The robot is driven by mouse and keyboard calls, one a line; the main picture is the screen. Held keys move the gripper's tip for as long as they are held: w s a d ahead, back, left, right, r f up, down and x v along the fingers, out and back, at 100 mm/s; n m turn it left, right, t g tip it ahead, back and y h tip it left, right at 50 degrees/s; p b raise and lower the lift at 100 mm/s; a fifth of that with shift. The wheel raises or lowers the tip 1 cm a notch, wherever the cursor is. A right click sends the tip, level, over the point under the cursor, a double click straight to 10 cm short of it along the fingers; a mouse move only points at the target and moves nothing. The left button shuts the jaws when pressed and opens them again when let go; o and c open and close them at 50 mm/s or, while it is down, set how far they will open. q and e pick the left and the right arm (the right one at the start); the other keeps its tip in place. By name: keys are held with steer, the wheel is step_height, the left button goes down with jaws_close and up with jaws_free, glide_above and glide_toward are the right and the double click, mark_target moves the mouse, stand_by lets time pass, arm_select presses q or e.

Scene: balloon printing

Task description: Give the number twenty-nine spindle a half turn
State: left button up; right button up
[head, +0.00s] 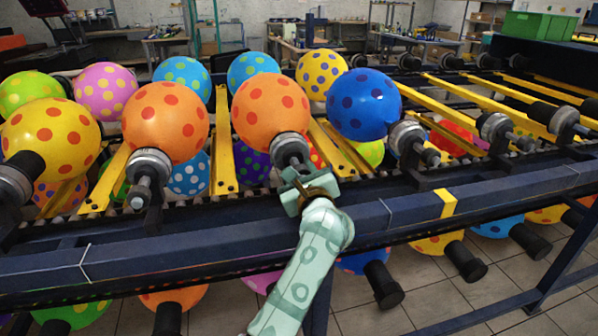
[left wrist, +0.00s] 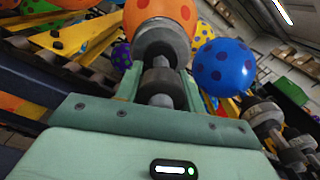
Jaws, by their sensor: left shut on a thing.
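An orange balloon with red dots (head: 271,104) sits on a grey and black spindle (head: 290,150) in the middle of the near row. It also shows at the top of the left wrist view (left wrist: 162,12). My left gripper (head: 306,186) is shut on the near end of this spindle. In the left wrist view, its green jaws (left wrist: 161,84) lie on both sides of the spindle's shaft (left wrist: 160,100), below the wide grey collar (left wrist: 162,45). I can read no number on the spindle. My right gripper is not in view.
A blue dotted balloon (head: 362,103) on its own spindle is close on the right, another orange balloon (head: 165,121) on the left. A dark blue rail (head: 150,252) runs below the spindles. Empty spindles (head: 495,129) stand at the right. More balloons hang beneath.

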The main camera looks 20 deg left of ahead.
arm_select(q)
steer(key=shift+r+m+p, duration=0.15)
steer(key=shift+m+p, duration=0.15)
steer(key=shift+m, duration=0.1)
steer(key=shift+m+p, duration=0.6)
steer(key=shift+m, duration=0.1)
steer(key=shift+s+r+m+p, duration=0.1)
steer(key=shift+m+p, duration=0.6)
steer(key=shift+m, duration=0.1)
steer(key=shift+m+p, duration=0.35)
steer(key=shift+m, duration=0.15)
steer(key=shift+m+p, duration=0.6)
steer(key=shift+m, duration=0.3)
steer(key=m+p, duration=0.1)
steer(key=m, duration=0.1)
steer(key=shift+m+p, duration=0.3)
steer(key=shift+p, duration=0.05)
steer(key=shift+f+m+p, duration=0.2)
steer(key=shift+m+p, duration=0.1)
steer(key=shift+m, duration=0.3)
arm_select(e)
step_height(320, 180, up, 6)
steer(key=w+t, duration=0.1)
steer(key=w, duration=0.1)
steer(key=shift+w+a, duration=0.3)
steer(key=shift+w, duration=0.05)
arm_select(q)
steer(key=shift+f, duration=0.1)
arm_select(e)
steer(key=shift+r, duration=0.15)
